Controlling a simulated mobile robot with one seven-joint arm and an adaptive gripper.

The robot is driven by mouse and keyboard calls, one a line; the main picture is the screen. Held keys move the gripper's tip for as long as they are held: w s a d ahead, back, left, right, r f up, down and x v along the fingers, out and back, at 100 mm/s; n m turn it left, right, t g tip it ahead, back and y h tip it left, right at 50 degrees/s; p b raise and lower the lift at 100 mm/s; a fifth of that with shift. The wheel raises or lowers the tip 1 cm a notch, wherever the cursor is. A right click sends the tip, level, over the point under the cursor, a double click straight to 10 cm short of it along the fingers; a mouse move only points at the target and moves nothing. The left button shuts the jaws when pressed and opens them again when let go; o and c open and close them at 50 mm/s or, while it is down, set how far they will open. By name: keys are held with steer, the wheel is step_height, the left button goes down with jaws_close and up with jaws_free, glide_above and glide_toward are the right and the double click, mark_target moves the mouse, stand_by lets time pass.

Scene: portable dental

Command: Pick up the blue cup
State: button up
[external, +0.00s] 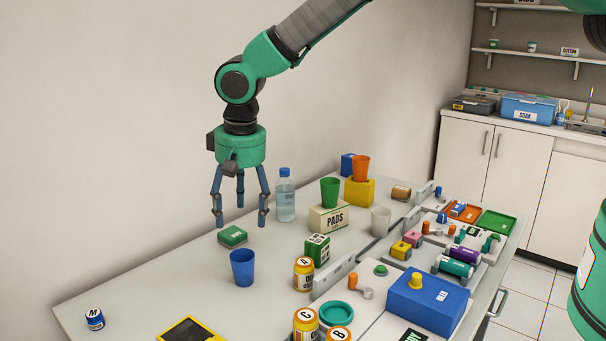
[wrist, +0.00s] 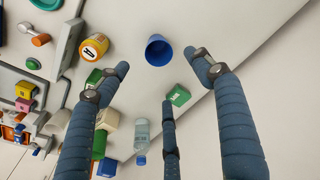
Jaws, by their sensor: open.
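The blue cup (external: 242,268) stands upright on the table in the external view, near the middle of the table's left half. My gripper (external: 240,212) hangs above the table, pointing down, with its three blue fingers spread and nothing between them. It is above the cup and a little behind it in the external view. In the wrist view the blue cup (wrist: 158,51) shows at the top centre, with its open mouth visible. There my gripper (wrist: 180,83) is open, with fingertips on either side of and below the cup, not touching it.
A water bottle (external: 286,196) and a PADS box (external: 328,217) are farther back.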

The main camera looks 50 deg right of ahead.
glide_above(242, 259)
steer(key=s+a, duration=0.2)
step_height(242, 259, down, 8)
steer(key=shift+d+f, duration=0.15)
steer(key=shift+f, duration=0.1)
steer(key=shift+s+f, duration=0.15)
steer(key=shift+w+d+f, duration=0.1)
steer(key=shift+f, duration=1.15)
steer(key=shift+w+d+f, duration=0.1)
steer(key=shift+f, duration=1.1)
steer(key=c, duration=0.9)
steer(key=shift+c, duration=0.2)
